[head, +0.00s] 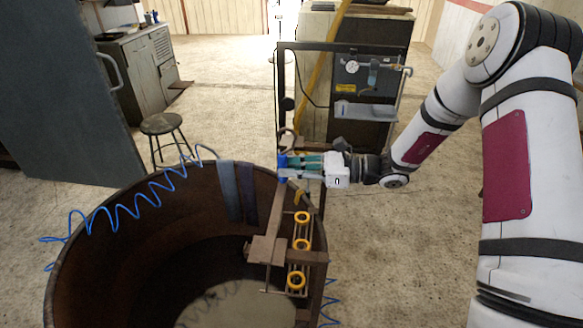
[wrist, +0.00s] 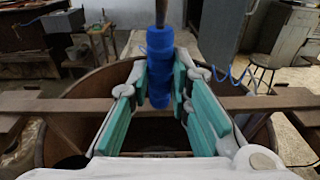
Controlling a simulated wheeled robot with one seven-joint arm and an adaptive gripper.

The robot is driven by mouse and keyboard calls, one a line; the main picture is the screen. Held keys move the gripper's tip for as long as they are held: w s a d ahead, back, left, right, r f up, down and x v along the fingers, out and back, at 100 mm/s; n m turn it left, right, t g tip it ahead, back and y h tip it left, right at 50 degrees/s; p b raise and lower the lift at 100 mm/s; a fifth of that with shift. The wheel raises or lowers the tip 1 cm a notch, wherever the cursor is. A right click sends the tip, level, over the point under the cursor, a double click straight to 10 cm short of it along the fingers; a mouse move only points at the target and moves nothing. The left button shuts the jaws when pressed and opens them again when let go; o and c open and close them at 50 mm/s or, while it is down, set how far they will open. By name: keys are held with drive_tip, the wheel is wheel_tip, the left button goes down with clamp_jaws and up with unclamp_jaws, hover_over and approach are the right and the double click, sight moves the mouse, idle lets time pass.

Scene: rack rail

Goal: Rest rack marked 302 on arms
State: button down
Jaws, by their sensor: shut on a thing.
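My gripper (head: 290,166) is shut on a blue ribbed grip (head: 283,161) above the far right rim of a round rusty tank (head: 80,245). In the wrist view the blue grip (wrist: 160,70) stands upright between the teal finger pads, with a dark rod rising from it. What hangs below the grip is hidden. A rack with yellow rings (head: 301,245) sits at the tank's right side, beside brown arms (head: 268,225). In the wrist view a brown bar (wrist: 60,105) runs across behind my fingers. I cannot read the number 302 anywhere.
A coiled blue hose (head: 120,220) runs over the tank's left rim. Two dark cloths or straps (head: 230,190) hang over its back rim. A stool (head: 163,125) stands behind left, and a dark frame with a shelf (head: 365,110) stands behind my gripper. Floor is clear between them.

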drive_tip(key=shift+f, duration=0.15)
drive_tip(key=c, duration=1.1)
unclamp_jaws()
drive_tip(key=shift+f, duration=0.1)
drive_tip(key=shift+p+v, duration=0.4)
drive_tip(key=shift+v, duration=5.15)
